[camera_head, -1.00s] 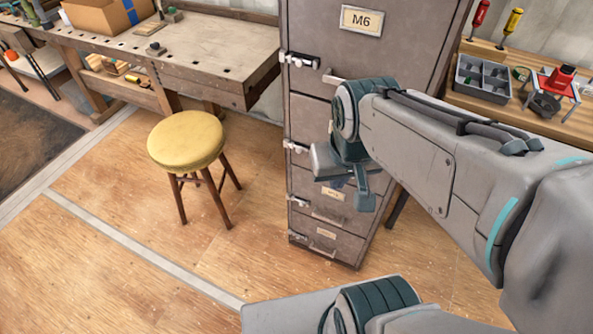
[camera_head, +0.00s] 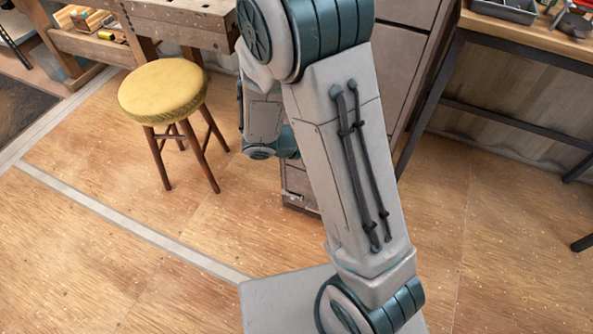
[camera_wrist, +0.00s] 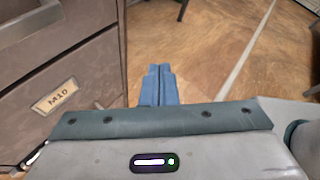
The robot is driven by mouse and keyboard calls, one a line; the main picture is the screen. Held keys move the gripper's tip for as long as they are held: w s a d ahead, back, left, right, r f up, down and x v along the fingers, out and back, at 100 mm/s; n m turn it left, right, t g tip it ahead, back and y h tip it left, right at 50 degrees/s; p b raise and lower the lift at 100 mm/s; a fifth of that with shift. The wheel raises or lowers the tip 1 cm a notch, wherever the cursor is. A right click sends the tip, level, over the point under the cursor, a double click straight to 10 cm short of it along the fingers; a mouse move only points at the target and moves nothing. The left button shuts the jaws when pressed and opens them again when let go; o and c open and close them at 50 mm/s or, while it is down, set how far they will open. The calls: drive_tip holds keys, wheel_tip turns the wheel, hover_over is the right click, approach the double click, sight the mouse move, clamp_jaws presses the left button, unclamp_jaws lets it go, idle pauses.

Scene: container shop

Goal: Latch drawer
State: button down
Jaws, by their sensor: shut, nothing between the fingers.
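The grey metal drawer cabinet (camera_head: 405,62) stands mostly behind my arm in the head view; a low corner of it shows below the arm. In the wrist view, a drawer front (camera_wrist: 85,75) with a label reading M10 (camera_wrist: 54,97) fills the left side. A drawer handle (camera_wrist: 28,22) shows above it. A small pale piece (camera_wrist: 35,155) at the lower left may be a latch; I cannot tell its position. My gripper (camera_wrist: 160,70) is shut and empty, with its blue fingers beside the cabinet over the floor. It is hidden in the head view.
A yellow-topped stool (camera_head: 162,92) stands left of the cabinet, near a wooden workbench (camera_head: 185,35). A table with dark metal legs (camera_head: 520,114) is at the right. The wooden floor in front is clear.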

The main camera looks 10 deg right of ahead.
drive_tip(key=w+a+f+n+t+b, duration=0.3)
drive_tip(key=a+f+n+t+b, duration=0.1)
drive_tip(key=f+n, duration=0.4)
drive_tip(key=w+a+f+n+t+y+b, duration=0.1)
drive_tip(key=w+a+f+n+t+b, duration=0.3)
drive_tip(key=f, duration=0.7)
drive_tip(key=w+a+f+n+t+y+b, duration=0.1)
drive_tip(key=w+a+f+n+t+b, duration=0.2)
drive_tip(key=f+n+t, duration=0.4)
wheel_tip(320, 180, down, 2)
drive_tip(key=a+n+b, duration=0.1)
drive_tip(key=n, duration=0.4)
drive_tip(key=shift+w+a+f+n, duration=0.15)
drive_tip(key=shift+w+a+n, duration=0.05)
drive_tip(key=shift+w+n, duration=0.1)
drive_tip(key=b+x, duration=0.3)
drive_tip(key=x, duration=0.7)
drive_tip(key=shift+w, duration=0.1)
